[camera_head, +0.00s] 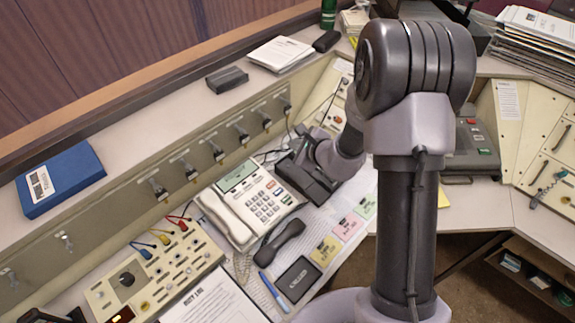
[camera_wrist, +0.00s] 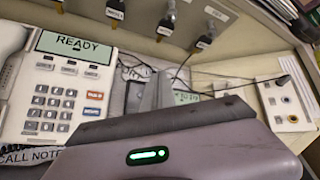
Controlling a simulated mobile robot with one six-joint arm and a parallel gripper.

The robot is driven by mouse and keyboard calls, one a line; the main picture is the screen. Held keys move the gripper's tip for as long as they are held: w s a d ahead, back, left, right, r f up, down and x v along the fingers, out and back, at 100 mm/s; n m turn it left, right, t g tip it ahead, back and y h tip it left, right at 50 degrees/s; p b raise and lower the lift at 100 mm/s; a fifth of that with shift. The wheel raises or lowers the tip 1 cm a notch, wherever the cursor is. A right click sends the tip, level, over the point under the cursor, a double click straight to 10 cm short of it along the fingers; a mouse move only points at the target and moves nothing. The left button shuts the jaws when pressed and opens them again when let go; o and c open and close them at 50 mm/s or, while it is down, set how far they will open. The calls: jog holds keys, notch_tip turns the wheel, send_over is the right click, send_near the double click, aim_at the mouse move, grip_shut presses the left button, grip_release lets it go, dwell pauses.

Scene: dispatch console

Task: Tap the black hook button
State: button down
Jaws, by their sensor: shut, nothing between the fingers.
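A black phone base (camera_head: 308,182) sits on the desk right of the white desk phone (camera_head: 248,203). My gripper (camera_head: 303,145) is low over this black base and covers part of it. In the wrist view my grey fingers (camera_wrist: 157,92) are together and empty, pointing toward the back panel. The black hook button cannot be made out; my gripper may hide it. I cannot tell whether the fingertips touch the base. A loose black handset (camera_head: 280,243) lies on the desk in front of the white phone.
A row of cord plugs (camera_head: 217,152) lines the slanted panel behind. The white phone also shows in the wrist view (camera_wrist: 62,90), left of my fingers. A panel with knobs (camera_head: 155,275) is at front left. Colored notes (camera_head: 347,226) and a black pad (camera_head: 297,280) lie in front.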

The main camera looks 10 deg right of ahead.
jog(key=b, duration=0.6)
send_near(286, 164)
jog(key=w, duration=0.1)
jog(key=w+a+f, duration=0.1)
jog(key=w, duration=0.3)
jog(key=shift+a+f, duration=0.15)
dwell(1.3)
jog(key=shift+f+b, duration=0.4)
jog(key=shift+b, duration=0.25)
jog(key=shift+w+a+f+b, duration=0.1)
jog(key=shift+f+b, duration=0.35)
dwell(0.3)
jog(key=shift+f+b, duration=0.3)
jog(key=shift+b, duration=0.05)
dwell(0.5)
jog(key=shift+r, duration=0.15)
jog(key=shift+r+p, duration=0.55)
jog(key=shift+r, duration=0.2)
